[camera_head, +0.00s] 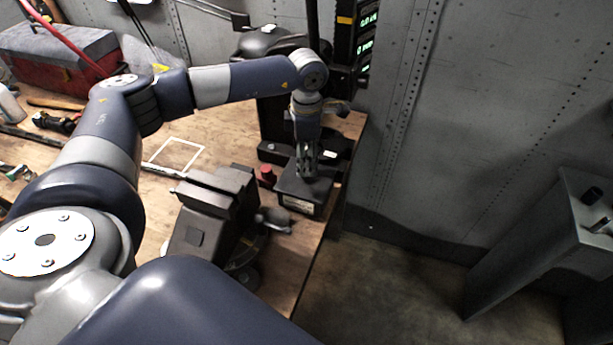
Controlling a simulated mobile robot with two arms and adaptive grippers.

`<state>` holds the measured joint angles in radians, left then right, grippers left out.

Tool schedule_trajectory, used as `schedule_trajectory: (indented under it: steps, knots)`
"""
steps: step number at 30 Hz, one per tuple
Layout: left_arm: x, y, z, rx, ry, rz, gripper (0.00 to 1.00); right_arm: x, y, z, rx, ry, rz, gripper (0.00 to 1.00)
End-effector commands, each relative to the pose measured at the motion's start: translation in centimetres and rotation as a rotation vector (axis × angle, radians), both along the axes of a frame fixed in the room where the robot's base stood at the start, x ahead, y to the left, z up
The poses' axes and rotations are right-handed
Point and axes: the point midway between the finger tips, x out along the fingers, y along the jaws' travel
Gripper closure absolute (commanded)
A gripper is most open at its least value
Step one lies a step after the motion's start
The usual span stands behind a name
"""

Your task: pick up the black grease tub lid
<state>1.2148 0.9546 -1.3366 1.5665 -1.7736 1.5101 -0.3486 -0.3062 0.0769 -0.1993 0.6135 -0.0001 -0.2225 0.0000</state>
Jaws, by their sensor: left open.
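My left gripper (307,170) points down over a dark, box-like block (301,201) with a pale label, near the right edge of the workbench. The gripper is open, and its fingertips are at or just above the block's top; I cannot tell if they touch. I cannot clearly make out a black grease tub lid; it may be hidden by the gripper or blend in with the dark block. My left arm reaches across the bench from the left. My right gripper is not in view.
The wooden workbench (222,135) carries a dark vise (211,205) in front of the gripper and a red knob (267,174) left of it. A dark machine (275,125) stands behind. A red toolbox (58,62) sits far left. Riveted walls (480,110) rise at the right.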

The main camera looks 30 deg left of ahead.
Motion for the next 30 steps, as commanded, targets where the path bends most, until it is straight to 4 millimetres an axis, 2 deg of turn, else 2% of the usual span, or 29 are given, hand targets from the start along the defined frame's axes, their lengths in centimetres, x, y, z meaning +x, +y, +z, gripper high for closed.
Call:
schedule_trajectory:
  steps: [1, 3, 8, 16, 22, 30]
  knots:
    - [-0.3, -0.1, -0.3, 0.001, 0.005, 0.0, 0.53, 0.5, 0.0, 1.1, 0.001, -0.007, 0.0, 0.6]
    - [-0.5, -0.1, -1.2, 0.002, 0.005, 0.0, 0.53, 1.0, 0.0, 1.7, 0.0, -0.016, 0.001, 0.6]
    - [-0.4, -0.2, -3.3, 0.0, 0.004, 0.0, 0.53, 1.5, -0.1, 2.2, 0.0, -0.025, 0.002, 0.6]
    - [-0.4, -0.2, -3.7, 0.0, 0.0, 0.0, 0.53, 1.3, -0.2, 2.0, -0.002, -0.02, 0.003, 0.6]
    - [-0.4, -0.2, -3.7, -0.001, 0.001, 0.0, 0.98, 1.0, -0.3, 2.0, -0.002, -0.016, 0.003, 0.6]
    - [-0.4, -0.2, -3.7, 0.0, 0.0, 0.001, 1.0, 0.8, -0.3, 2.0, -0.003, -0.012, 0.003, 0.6]
